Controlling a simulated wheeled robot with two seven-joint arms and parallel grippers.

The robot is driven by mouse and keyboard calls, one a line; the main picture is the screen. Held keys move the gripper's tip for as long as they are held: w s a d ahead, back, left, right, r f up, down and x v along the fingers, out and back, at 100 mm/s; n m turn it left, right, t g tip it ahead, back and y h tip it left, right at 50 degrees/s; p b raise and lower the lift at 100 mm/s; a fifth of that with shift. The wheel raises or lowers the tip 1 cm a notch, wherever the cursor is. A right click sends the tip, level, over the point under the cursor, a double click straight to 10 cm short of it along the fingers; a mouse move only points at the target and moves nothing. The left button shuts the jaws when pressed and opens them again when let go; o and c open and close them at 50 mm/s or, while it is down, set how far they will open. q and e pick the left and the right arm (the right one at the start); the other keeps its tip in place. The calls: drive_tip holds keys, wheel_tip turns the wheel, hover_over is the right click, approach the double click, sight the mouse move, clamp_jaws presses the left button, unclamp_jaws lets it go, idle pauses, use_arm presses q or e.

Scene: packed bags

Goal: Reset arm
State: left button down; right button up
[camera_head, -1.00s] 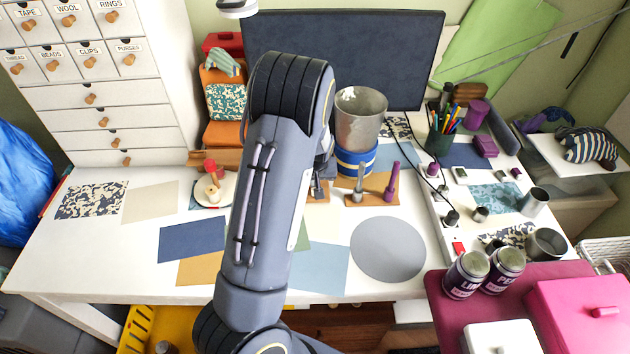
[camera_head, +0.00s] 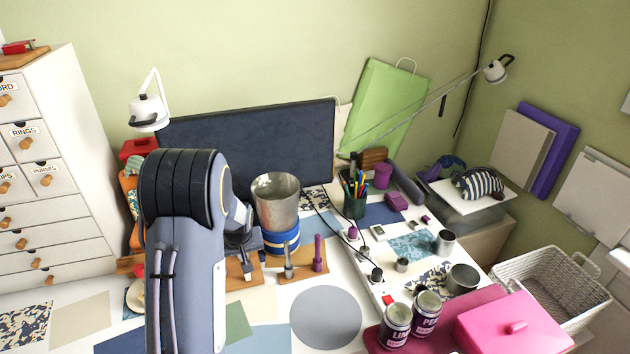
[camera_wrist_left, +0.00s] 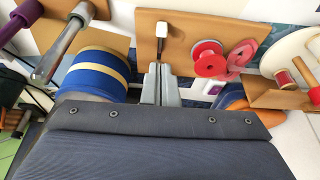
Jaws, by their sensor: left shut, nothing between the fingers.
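My left arm stands upright at the left of the head view and covers part of the desk. Its gripper (camera_head: 240,240) is partly hidden behind the forearm, near the blue-banded roll (camera_head: 281,240) and a small wooden board. In the left wrist view the two grey fingers (camera_wrist_left: 160,88) are together with nothing between them. They point toward a brown board (camera_wrist_left: 190,40) with a metal peg. I cannot tell whether they touch it. The blue and tan roll (camera_wrist_left: 92,75) is just left of the fingers. My right gripper is not in view.
A metal cup (camera_head: 276,200) sits on the blue-banded roll. A dark panel (camera_head: 250,145) stands behind the arm. A round grey mat (camera_head: 326,317) lies bare on the desk. Two labelled tins (camera_head: 412,320) and a pink box (camera_head: 515,335) are at the front right. Red spools (camera_wrist_left: 210,60) lie right of the fingers.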

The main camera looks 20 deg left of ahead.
use_arm(q)
drive_tip(key=s+d+r+m+t+h, duration=0.25)
drive_tip(key=s+d+r+h, duration=0.25)
drive_tip(key=s+d+r, duration=0.95)
drive_tip(key=s+d+r+m+h, duration=0.1)
drive_tip(key=s+d+r+m, duration=0.1)
drive_tip(key=s+d+m, duration=0.2)
drive_tip(key=s+d, duration=0.3)
drive_tip(key=s, duration=0.4)
drive_tip(key=shift+d+r, duration=0.2)
drive_tip(key=shift+r, duration=0.05)
drive_tip(key=shift+s+a, duration=0.1)
